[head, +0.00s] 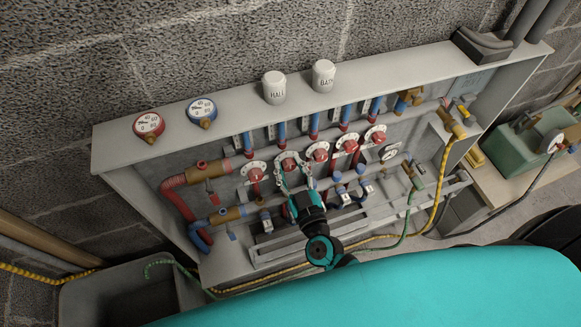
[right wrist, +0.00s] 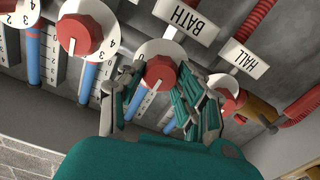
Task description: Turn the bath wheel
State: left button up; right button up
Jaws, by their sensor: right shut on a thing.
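The bath wheel (right wrist: 160,73) is a red knob on a white numbered dial, under a white plate reading BATH (right wrist: 186,18) in the right wrist view. In the head view it is the second red wheel from the left (head: 289,163) in the row inside the cabinet. My right gripper (head: 292,174) reaches up to it from below. Its two fingers stand on either side of the red knob, shut on it. The dial's lower part is hidden behind the fingers. My left gripper is not in view.
The hall wheel (right wrist: 231,98) is close beside the fingers. Other red wheels (head: 347,146) continue the row. White HALL (head: 274,88) and BATH (head: 323,76) caps and two gauges (head: 149,125) are on the cabinet top (head: 230,108). Yellow (head: 437,190) and green hoses hang at the right.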

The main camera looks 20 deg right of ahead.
jog(key=m+p, duration=0.1)
jog(key=m, duration=0.3)
jog(key=shift+d, duration=0.1)
jog(key=shift+m, duration=2.3)
jog(key=o, duration=1.1)
jog(key=shift+o, duration=0.2)
